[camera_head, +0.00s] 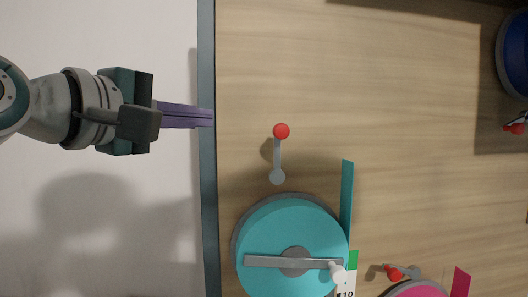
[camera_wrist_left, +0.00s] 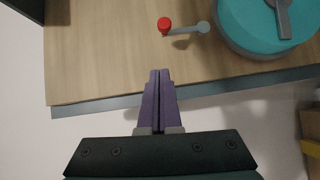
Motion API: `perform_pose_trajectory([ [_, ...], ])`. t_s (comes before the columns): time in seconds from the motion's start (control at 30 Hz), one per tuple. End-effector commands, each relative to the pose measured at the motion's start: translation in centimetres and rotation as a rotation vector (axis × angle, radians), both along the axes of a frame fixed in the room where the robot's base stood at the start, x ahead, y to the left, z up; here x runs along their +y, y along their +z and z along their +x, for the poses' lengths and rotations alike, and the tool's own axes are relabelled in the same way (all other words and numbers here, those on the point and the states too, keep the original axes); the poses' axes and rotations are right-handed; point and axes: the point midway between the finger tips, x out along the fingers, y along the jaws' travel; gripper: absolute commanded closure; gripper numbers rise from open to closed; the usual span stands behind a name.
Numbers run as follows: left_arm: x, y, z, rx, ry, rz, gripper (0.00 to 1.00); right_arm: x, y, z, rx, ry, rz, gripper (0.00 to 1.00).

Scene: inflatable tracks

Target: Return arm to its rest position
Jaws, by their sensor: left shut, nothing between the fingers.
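My left gripper (camera_head: 212,117) comes in from the left in the head view, its purple fingers shut together and empty. Its tips lie over the dark edge strip of the wooden board (camera_head: 400,110). In the left wrist view the closed fingers (camera_wrist_left: 160,72) point toward the board, with nothing between them. A small lever with a red ball (camera_head: 281,131) stands to the right of the tips, apart from them; it also shows in the wrist view (camera_wrist_left: 165,25). My right gripper is not in view.
A teal disc (camera_head: 275,225) with a grey bar sits below the lever. A pink disc (camera_head: 418,290) with another red-tipped lever (camera_head: 394,273) is at the bottom right, and a blue disc (camera_head: 516,55) at the top right. The pale area left of the board is clear.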

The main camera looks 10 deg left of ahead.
Motion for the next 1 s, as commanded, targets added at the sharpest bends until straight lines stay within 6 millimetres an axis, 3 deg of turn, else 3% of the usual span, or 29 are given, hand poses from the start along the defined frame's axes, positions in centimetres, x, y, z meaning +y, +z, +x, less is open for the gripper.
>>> perform_pose_trajectory([
  [0.13,-0.2,-2.0,-0.8,0.037,-0.003,0.092,1.0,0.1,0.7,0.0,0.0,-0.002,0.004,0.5],
  [0.27,-0.4,-8.1,-4.5,0.155,-0.044,0.396,1.0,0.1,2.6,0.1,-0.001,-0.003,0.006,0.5],
  [0.4,0.2,-15.6,-12.5,0.328,-0.202,0.839,1.0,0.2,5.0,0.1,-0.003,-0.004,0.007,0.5],
  [0.5,1.2,-19.1,-19.1,0.436,-0.374,1.106,1.0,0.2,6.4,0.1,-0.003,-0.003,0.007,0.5],
  [0.6,2.2,-20.8,-24.9,0.515,-0.55,1.297,1.0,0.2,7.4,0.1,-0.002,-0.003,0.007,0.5],
  [0.73,3.1,-21.6,-29.7,0.573,-0.718,1.431,1.0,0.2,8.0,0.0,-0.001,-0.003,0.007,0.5],
  [0.83,3.4,-21.8,-31.3,0.589,-0.779,1.472,1.0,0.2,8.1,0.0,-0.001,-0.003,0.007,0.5],
  [1.0,3.5,-22.0,-31.6,0.59,-0.792,1.481,1.0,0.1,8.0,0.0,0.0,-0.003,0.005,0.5],
])
